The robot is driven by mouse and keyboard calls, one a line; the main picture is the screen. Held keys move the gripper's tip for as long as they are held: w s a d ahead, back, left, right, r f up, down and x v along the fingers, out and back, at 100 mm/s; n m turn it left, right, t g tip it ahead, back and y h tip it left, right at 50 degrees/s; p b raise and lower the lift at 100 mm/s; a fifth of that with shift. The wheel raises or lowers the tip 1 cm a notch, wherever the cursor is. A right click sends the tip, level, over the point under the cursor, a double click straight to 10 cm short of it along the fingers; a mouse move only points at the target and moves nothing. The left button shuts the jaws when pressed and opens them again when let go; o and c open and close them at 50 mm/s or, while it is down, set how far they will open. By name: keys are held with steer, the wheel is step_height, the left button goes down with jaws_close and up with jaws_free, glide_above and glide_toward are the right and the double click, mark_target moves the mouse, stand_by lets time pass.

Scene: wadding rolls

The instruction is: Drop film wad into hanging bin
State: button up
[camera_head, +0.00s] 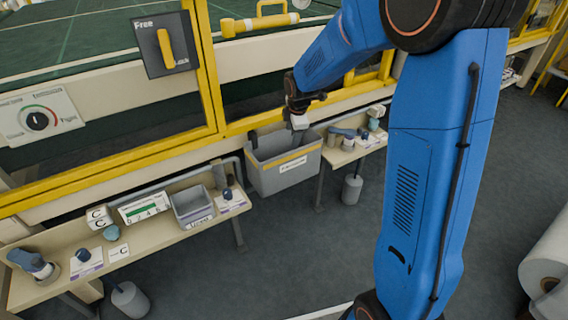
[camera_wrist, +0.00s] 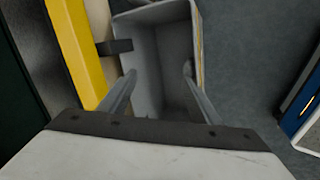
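The hanging bin (camera_head: 285,178) is a grey open-topped box with a yellow stripe and a white label, hung on the machine's front. My gripper (camera_head: 299,132) is above the bin, pointing down over its opening. In the wrist view my gripper (camera_wrist: 159,70) has its two fingers wide apart with nothing between them. The bin's wall (camera_wrist: 142,62) surrounds the view between the fingers, and its inside looks plain grey. I see no film wad in either view; the part of the bin's inside nearest my gripper is hidden by it.
A yellow frame rail (camera_wrist: 75,45) runs beside the bin. A shelf (camera_head: 150,237) with a small grey tray (camera_head: 193,207) and knobs is at left. Another shelf (camera_head: 352,152) is right of the bin. White rolls (camera_head: 547,265) stand at far right. Grey floor lies open between.

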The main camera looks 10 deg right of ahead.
steer(key=v, duration=1.7)
steer(key=shift+r, duration=0.2)
steer(key=shift+s, duration=0.15)
steer(key=s+d+r+m, duration=0.15)
steer(key=s+m, duration=0.25)
steer(key=s, duration=0.5)
steer(key=s+d+r+m, duration=0.15)
steer(key=s+m, duration=0.25)
steer(key=s, duration=0.5)
steer(key=s+d+f+m, duration=0.1)
steer(key=s+f+m, duration=0.2)
steer(key=s, duration=0.6)
steer(key=s+d+f+m, duration=0.1)
steer(key=s+f+m, duration=0.2)
steer(key=s+m, duration=0.4)
steer(key=shift+s+d+t, duration=0.3)
steer(key=shift+s+d, duration=0.05)
steer(key=shift+s, duration=0.65)
